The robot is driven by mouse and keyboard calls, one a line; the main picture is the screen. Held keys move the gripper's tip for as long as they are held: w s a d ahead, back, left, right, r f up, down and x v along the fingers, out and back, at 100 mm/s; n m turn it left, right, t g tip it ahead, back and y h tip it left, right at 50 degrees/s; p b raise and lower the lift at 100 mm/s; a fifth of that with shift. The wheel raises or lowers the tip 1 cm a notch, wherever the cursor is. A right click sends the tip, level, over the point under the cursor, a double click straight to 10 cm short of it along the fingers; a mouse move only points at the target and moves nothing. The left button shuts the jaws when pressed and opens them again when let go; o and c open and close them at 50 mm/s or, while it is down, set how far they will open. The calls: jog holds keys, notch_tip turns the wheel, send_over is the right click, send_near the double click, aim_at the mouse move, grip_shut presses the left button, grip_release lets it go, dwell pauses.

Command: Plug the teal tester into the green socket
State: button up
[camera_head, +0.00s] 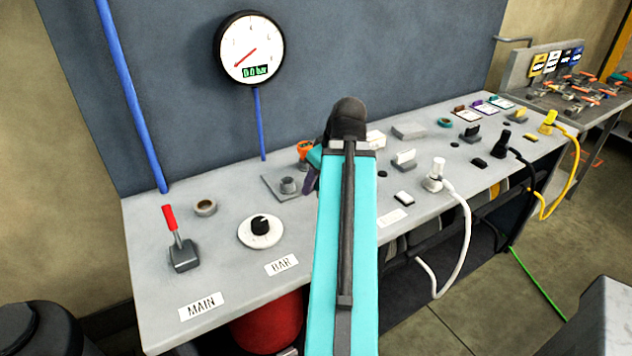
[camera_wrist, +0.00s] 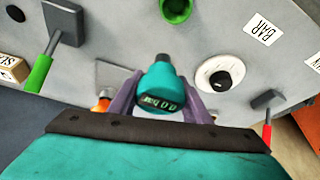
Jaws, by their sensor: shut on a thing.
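The teal tester (camera_wrist: 160,82) is between the purple fingers of my gripper (camera_wrist: 161,90), which are shut on its sides. Its small display faces the wrist camera and its dark grey end points toward the top of that view. In the head view only a teal edge of it (camera_head: 315,155) shows beside my arm, near a purple finger (camera_head: 310,182). The green socket (camera_wrist: 176,10) is a green ring with a dark opening at the top edge of the wrist view, apart from the tester. My arm seems to hide it in the head view.
A white dial (camera_head: 261,229) and a red-handled lever (camera_head: 178,245) stand on the left of the bench (camera_head: 150,222). A green-handled lever (camera_wrist: 40,70) stands left of the tester in the wrist view. A white plug (camera_head: 435,172) with its cable is right of my arm.

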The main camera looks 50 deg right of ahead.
jog(key=shift+r+p, duration=0.55)
jog(key=shift+r, duration=0.2)
jog(key=shift+w, duration=0.15)
